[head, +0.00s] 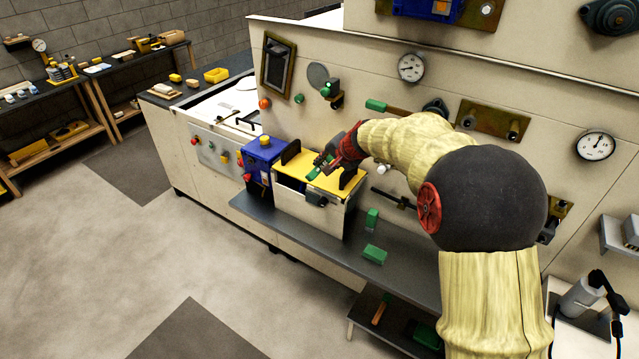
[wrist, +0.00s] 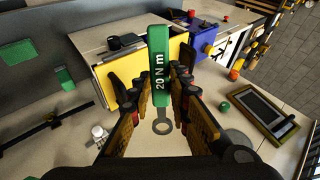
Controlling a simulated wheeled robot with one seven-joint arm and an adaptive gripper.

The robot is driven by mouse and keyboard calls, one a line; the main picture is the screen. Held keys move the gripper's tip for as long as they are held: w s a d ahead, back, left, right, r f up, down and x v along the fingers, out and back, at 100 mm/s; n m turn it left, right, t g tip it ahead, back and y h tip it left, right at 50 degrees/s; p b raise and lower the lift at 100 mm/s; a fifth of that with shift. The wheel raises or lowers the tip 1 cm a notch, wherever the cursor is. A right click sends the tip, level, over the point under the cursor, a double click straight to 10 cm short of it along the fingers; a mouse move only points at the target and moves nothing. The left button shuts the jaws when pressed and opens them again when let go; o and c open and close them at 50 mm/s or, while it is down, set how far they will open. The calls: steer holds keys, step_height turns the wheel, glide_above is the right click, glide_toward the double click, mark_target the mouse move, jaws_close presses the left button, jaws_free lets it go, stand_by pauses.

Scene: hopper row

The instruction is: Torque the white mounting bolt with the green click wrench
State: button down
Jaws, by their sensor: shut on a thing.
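My gripper (head: 328,163) is shut on the green click wrench (wrist: 159,62), which is marked "20 N m" in the wrist view. The wrench's green handle lies between the fingers, and its grey ring end (wrist: 163,127) points toward the panel. The wrench also shows in the head view (head: 315,173), above the yellow-topped box. The white mounting bolt (wrist: 99,132) sticks out of the cream panel, left of the ring and apart from it. In the head view the bolt (head: 382,168) shows just right of my wrist.
The yellow-topped box (head: 322,217) and a blue box (head: 262,160) stand on the grey shelf. Two green blocks (head: 374,254) (head: 372,218) lie or stand on that shelf. A black bar (head: 395,196) juts from the panel near the bolt. A gauge (head: 411,67) sits higher up.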

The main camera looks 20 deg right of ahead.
steer(key=d+r+m+t+h+p, duration=0.25)
steer(key=d+r+m+h, duration=0.2)
steer(key=r, duration=0.65)
steer(key=d+r+m+t+h+p, duration=0.25)
steer(key=d+r, duration=0.35)
steer(key=r, duration=0.6)
steer(key=s+d+r+m+g+h+p, duration=0.1)
steer(key=s+d+r+h, duration=0.3)
steer(key=r, duration=0.4)
steer(key=s+d+r+m+g+h+p, duration=0.1)
steer(key=s+d+r+m+h+p, duration=0.3)
steer(key=s+d+r, duration=0.1)
step_height(320, 180, up, 3)
steer(key=shift+d+f+h, duration=0.15)
steer(key=shift+d+h, duration=0.25)
steer(key=shift+d, duration=0.2)
steer(key=s+d+f+n+p, duration=0.4)
steer(key=d+n, duration=0.5)
steer(key=n, duration=0.3)
steer(key=shift+d+f+n+p, duration=0.35)
steer(key=shift+f+p, duration=0.3)
steer(key=shift+f, duration=0.4)
